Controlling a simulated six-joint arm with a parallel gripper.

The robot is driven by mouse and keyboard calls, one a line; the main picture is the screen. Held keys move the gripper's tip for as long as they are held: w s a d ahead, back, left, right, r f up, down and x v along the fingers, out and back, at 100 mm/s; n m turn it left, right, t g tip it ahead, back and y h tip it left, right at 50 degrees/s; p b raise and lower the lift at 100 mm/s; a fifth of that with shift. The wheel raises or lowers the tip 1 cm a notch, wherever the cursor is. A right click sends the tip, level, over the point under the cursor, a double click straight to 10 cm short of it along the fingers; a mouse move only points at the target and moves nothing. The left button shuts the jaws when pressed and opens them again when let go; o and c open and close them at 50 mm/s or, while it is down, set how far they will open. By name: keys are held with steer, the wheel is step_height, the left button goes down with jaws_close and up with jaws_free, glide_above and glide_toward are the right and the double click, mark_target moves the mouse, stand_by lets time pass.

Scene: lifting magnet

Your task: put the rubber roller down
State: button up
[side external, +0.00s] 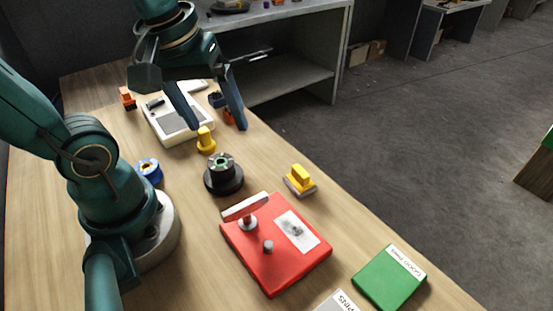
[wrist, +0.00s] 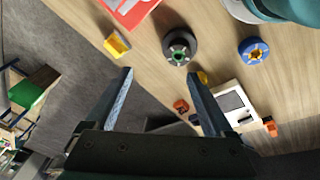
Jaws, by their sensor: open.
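My gripper (side external: 218,127) is open, pointing down above the bench, with nothing between its fingers; the wrist view also shows the empty gap (wrist: 160,73). I cannot say for sure which thing is the rubber roller. A black round piece with a green centre (side external: 223,178) stands upright on the bench, apart from my fingers; it also shows in the wrist view (wrist: 181,48). A yellow knob-shaped piece (side external: 205,141) stands close to the gripper in the side view. It is partly hidden by a finger in the wrist view (wrist: 203,77).
A red plate with a lever (side external: 285,262), a yellow block on a grey base (side external: 300,179), a green box (side external: 385,280) and a blue ring (side external: 149,171) lie around. A white device (side external: 170,128) and small orange pieces (side external: 127,97) are farther back. The bench's right edge is close.

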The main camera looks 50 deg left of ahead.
steer(key=d+m+t, duration=0.1)
steer(key=m, duration=0.2)
steer(key=s+d+m, duration=0.1)
steer(key=m, duration=0.1)
steer(key=d+m+t, duration=0.1)
steer(key=m, duration=0.2)
steer(key=shift+s+m+t, duration=0.2)
steer(key=shift+m+t, duration=0.1)
